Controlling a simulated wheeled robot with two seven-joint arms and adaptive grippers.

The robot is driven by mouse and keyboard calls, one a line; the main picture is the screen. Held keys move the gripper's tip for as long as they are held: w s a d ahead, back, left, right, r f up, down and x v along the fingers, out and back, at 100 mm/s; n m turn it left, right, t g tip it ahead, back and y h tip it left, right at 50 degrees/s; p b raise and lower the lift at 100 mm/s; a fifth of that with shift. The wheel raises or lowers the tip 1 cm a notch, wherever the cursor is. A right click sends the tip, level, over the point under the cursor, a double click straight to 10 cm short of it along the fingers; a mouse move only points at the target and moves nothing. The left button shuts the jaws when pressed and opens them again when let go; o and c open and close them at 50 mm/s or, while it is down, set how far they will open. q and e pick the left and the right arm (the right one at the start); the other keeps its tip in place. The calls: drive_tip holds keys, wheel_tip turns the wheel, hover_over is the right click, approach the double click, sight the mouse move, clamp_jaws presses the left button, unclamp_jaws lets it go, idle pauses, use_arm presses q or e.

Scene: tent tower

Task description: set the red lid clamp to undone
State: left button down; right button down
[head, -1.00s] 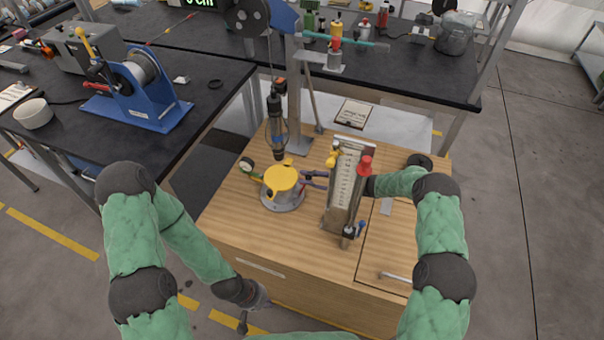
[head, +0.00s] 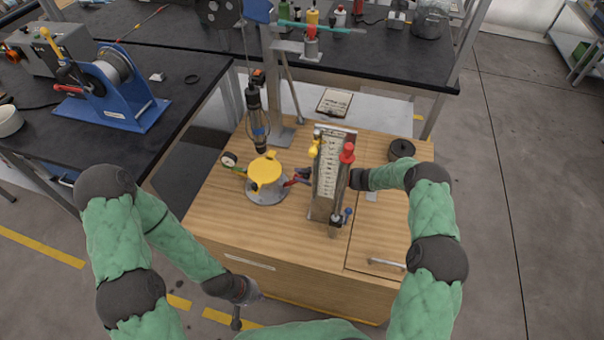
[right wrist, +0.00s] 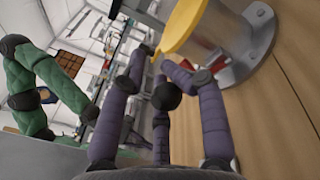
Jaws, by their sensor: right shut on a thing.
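The pot with a yellow lid (head: 265,170) stands upright on the wooden cabinet top, and its yellow rim also shows in the right wrist view (right wrist: 180,27). A small red part, seemingly the red lid clamp (head: 297,179), shows at the pot's right side. My right gripper (head: 302,174) reaches in behind the upright gauge panel and is shut at that red part, which its fingers mostly hide. In the right wrist view its purple fingers stand around a dark round knob (right wrist: 167,96). My left gripper (head: 240,300) hangs low before the cabinet; its jaws are unclear.
The upright gauge panel (head: 329,170), with a red knob and a yellow knob, stands close right of the pot. A dark hanging tool (head: 256,120) is just behind the pot. A small round dial (head: 229,160) sits at its left. The cabinet's front left top is clear.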

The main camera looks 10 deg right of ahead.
drive_tip(key=shift+s+f, duration=0.1)
drive_tip(key=shift+f, duration=0.05)
drive_tip(key=c, duration=1.1)
unclamp_jaws()
drive_tip(key=shift+d, duration=0.15)
drive_tip(key=v, duration=1.1)
drive_tip(key=shift+d, duration=0.4)
drive_tip(key=shift+s, duration=0.15)
